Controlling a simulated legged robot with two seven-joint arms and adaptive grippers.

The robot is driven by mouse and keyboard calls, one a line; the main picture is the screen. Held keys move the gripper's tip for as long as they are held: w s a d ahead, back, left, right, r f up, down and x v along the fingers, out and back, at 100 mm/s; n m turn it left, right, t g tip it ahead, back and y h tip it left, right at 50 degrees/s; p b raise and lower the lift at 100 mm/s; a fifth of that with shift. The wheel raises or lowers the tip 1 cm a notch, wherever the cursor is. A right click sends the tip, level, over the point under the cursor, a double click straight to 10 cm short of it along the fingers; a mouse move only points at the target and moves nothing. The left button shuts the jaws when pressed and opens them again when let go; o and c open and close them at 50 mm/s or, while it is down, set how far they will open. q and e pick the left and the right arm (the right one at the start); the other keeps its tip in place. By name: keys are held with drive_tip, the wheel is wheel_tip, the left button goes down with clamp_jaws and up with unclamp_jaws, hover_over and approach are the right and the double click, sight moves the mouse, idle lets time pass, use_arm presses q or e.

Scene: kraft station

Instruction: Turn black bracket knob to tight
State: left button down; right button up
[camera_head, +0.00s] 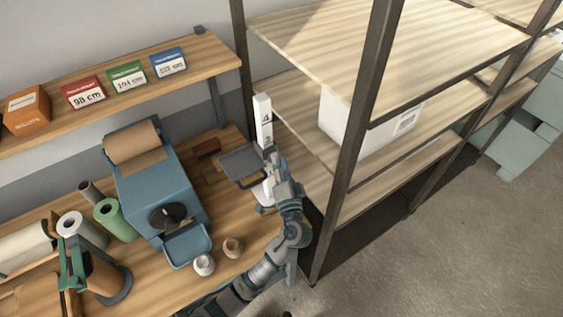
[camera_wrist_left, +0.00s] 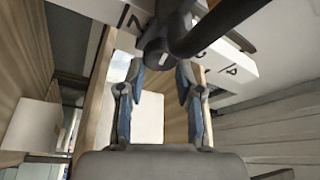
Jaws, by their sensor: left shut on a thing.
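A white upright post (camera_head: 264,122) with printed numbers stands at the right end of the workbench. My left gripper (camera_head: 274,162) is at the post, on the bracket's right side. The knob's far side is hidden. My right gripper is not in view.
A blue dispenser (camera_head: 150,190) with a brown paper roll stands left of the post. A metal-framed shelf (camera_head: 357,130) holding a white box (camera_head: 345,122) stands close on the right.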

use_arm(q)
drive_tip(key=shift+w+a+r+y, duration=0.1)
drive_tip(key=shift+a+r+y, duration=0.05)
drive_tip(key=shift+a+y, duration=0.3)
drive_tip(key=c, duration=1.9)
unclamp_jaws()
drive_tip(key=shift+a+r+p, duration=0.1)
drive_tip(key=shift+r+p, duration=0.05)
drive_tip(key=shift+p, duration=0.45)
drive_tip(key=m+g+h+p, duration=0.1)
drive_tip(key=m+p, duration=0.2)
drive_tip(key=p, duration=0.1)
drive_tip(key=m+g+p, duration=0.1)
drive_tip(key=m+p, duration=0.2)
drive_tip(key=p, duration=0.1)
drive_tip(key=shift+a+r+m+h, duration=0.1)
drive_tip(key=shift+a+m+h, duration=0.05)
drive_tip(key=shift+m+h, duration=0.2)
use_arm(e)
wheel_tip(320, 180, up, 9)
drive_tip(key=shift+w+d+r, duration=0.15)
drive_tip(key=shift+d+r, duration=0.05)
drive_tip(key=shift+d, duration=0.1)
use_arm(q)
drive_tip(key=shift+g, duration=0.3)
drive_tip(key=o, duration=1.2)
drive_tip(key=shift+c, duration=0.2)
drive_tip(key=shift+a, duration=0.15)
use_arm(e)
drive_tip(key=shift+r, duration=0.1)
